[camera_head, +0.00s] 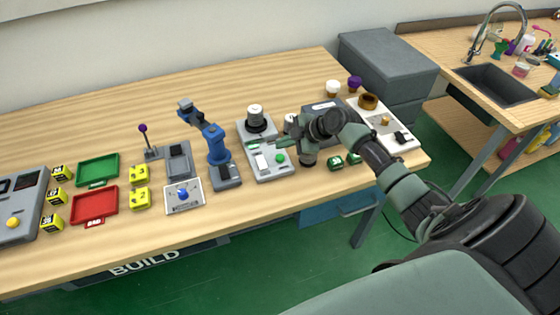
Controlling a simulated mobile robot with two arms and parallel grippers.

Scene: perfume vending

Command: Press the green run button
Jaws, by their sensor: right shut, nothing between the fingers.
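The green button (280,158) sits on a light grey panel (268,173) in the middle of the table, beside a white block (262,162). My right arm reaches in from the right over the table. My right gripper (262,143) points left, its closed fingers appearing just behind and above the green button in the picture. The gripper is shut and empty. No contact with the button shows, and the height of the fingertips over the panel is hard to judge. My left gripper is not in view.
A blue device (216,145) stands left of the panel. A dark round base with a white-topped cylinder (255,117) stands behind the button. Small green cubes (336,164) lie to the right. Red (94,205) and green trays (98,169) are farther left.

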